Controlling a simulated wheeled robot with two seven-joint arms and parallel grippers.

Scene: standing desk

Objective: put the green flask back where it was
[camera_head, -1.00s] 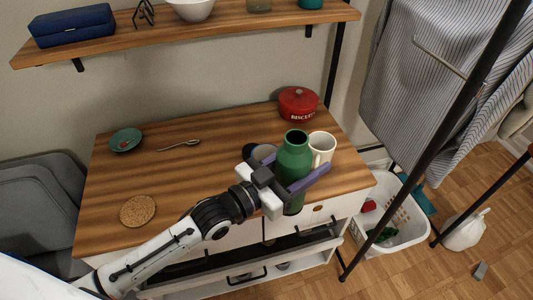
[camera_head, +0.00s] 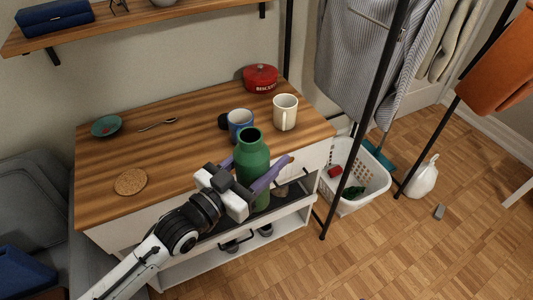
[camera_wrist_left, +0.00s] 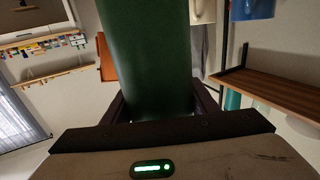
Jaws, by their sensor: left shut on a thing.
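The green flask (camera_head: 253,160) is upright in the jaws of my left gripper (camera_head: 256,181), in front of the desk's front edge in the head view. My left gripper is shut on its body, and the fingers show on both sides of it. In the left wrist view the flask (camera_wrist_left: 150,50) fills the middle, between the fingers. The wooden desk top (camera_head: 195,155) lies behind the flask. My right gripper is not in view.
A blue mug (camera_head: 240,122) and a white mug (camera_head: 285,113) stand on the desk behind the flask. A white basket (camera_head: 352,180) stands on the floor at right.

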